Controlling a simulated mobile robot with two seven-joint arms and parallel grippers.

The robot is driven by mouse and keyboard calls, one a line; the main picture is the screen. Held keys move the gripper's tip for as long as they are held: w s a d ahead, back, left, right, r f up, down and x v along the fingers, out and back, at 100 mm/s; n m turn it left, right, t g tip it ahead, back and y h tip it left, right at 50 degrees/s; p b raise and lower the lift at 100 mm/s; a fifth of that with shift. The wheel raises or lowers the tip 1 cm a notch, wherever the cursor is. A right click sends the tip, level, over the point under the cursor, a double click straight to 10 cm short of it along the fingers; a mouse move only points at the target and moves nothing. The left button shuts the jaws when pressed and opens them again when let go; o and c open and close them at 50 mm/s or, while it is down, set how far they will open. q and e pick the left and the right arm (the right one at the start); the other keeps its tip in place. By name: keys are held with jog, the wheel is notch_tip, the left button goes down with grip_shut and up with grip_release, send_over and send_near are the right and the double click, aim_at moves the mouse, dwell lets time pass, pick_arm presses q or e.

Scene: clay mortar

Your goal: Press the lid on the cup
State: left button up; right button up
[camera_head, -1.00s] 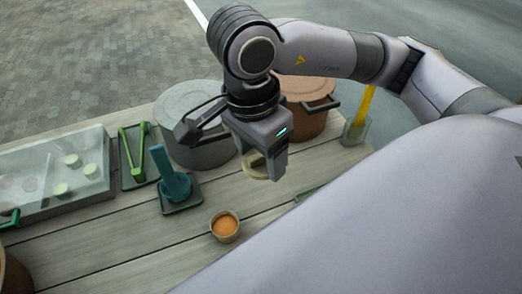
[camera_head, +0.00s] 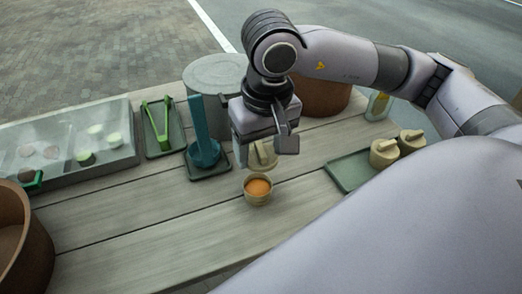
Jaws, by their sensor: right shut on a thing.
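The cup (camera_head: 257,194) is small and beige with orange contents, and stands upright and uncovered on the wooden table. My right gripper (camera_head: 264,143) is above and just behind the cup in the picture. It is shut on a beige lid (camera_head: 263,157), which hangs tilted close above the cup's far rim. I cannot tell whether the lid touches the rim. The gripper body hides the upper part of the lid. My left gripper is not in view.
A green tray (camera_head: 346,174) with beige lidded cups (camera_head: 384,153) is at the right. A teal tool (camera_head: 203,150) stands left of my gripper, beside green tongs (camera_head: 157,130). A grey pot (camera_head: 213,72) and brown pot (camera_head: 322,97) stand behind.

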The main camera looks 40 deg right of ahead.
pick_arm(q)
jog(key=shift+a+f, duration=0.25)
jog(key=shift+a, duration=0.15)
pick_arm(e)
jog(key=shift+w+a+f+n, duration=0.1)
jog(key=shift+a+f+n, duration=0.2)
jog(key=shift+f+n, duration=0.35)
jog(key=shift+f+b, duration=1.55)
jog(key=shift+f, duration=0.6)
jog(key=shift+f+b, duration=0.45)
jog(key=shift+b, duration=0.2)
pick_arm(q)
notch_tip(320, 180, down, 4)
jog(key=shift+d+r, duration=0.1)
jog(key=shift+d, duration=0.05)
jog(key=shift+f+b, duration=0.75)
pick_arm(e)
jog(key=shift+f, duration=0.1)
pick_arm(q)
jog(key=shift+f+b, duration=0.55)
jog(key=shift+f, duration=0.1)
pick_arm(e)
jog(key=shift+f, duration=0.25)
